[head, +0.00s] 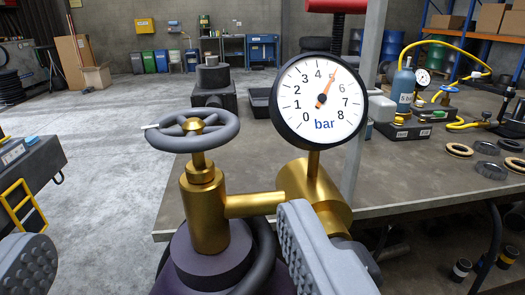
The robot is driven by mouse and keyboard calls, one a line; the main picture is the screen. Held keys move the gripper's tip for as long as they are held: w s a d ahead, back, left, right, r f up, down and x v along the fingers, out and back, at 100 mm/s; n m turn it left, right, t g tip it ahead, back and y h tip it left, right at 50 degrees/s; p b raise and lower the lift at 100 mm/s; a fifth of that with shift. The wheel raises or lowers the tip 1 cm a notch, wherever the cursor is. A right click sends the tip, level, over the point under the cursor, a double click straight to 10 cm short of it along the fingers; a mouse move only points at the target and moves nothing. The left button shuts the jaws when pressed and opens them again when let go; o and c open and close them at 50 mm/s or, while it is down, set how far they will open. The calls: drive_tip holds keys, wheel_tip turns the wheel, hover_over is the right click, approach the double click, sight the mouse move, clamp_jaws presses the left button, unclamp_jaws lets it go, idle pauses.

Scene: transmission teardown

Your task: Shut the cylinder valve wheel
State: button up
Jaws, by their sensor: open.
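The grey valve wheel (190,146) sits flat on a brass valve body (207,205) left of centre, with a brass hub and a white mark at its left rim. The valve tops a dark purple cylinder (212,262), mostly cut off below. A brass side pipe leads to a round gauge (320,103) in bar; its orange needle points to about 5. My gripper (172,258) is open. One ribbed grey jaw shows at the bottom left corner, the other at the lower right of the valve. The wheel is above and between the jaws, untouched.
A workbench (410,205) is behind and to the right, with rings, a blue gas bottle (403,87) and a yellow hose (440,40). A grey post (372,75) stands close behind the gauge. A dark case (30,165) is at left. The floor behind is mostly clear.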

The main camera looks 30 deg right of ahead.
drive_tip(key=p, duration=0.2)
approach(195, 108)
drive_tip(key=x, duration=0.7)
drive_tip(key=shift+f, duration=0.25)
drive_tip(key=c, duration=0.7)
drive_tip(key=shift+d, duration=0.15)
drive_tip(key=shift+r+h+p, duration=0.1)
drive_tip(key=shift+h+p, duration=0.2)
drive_tip(key=shift+p, duration=0.2)
